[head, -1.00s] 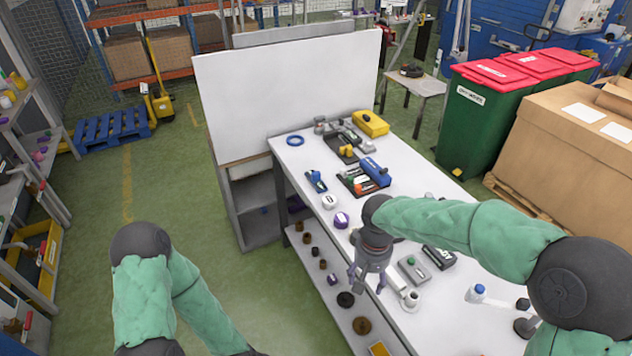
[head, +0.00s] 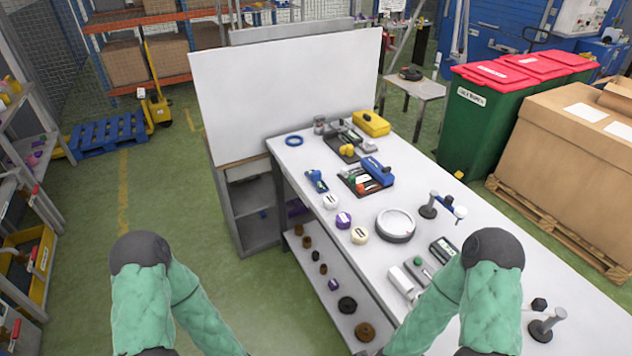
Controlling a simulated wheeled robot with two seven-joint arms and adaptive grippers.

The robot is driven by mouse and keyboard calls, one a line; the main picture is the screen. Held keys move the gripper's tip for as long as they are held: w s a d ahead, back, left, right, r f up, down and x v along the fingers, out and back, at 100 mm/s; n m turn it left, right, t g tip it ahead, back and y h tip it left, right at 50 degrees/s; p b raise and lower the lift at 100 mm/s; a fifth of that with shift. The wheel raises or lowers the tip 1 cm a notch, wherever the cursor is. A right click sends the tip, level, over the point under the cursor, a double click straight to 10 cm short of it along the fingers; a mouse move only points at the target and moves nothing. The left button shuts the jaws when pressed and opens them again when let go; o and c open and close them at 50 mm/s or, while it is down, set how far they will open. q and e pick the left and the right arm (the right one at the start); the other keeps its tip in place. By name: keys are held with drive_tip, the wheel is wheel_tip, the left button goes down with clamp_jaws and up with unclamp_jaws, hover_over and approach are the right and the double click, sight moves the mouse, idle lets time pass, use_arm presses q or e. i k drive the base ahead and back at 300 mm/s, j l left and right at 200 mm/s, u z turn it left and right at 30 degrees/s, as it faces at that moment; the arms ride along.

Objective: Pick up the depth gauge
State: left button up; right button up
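I cannot tell for sure which item on the white workbench (head: 420,170) is the depth gauge. Small grey instruments lie near the bench's front edge, among them a light grey block (head: 401,283) and a dark box with a pale label (head: 443,250). A small post stand (head: 428,207) with a blue and white piece beside it stands further back. My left arm comes in at the lower left and my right arm at the lower right. Both grippers are below the picture's bottom edge.
A round grey turntable (head: 395,224) sits mid-bench. A second post stand (head: 545,326) is near right. A lower shelf (head: 318,290) holds several small parts.

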sight(314, 176)
drive_tip(key=i+j+z, duration=0.1)
drive_tip(key=i+j, duration=0.35)
drive_tip(key=i+j+z, duration=0.1)
drive_tip(key=i+j, duration=0.3)
drive_tip(key=j, duration=0.15)
drive_tip(key=i+j+z, duration=0.15)
drive_tip(key=i+j, duration=0.25)
drive_tip(key=j, duration=0.15)
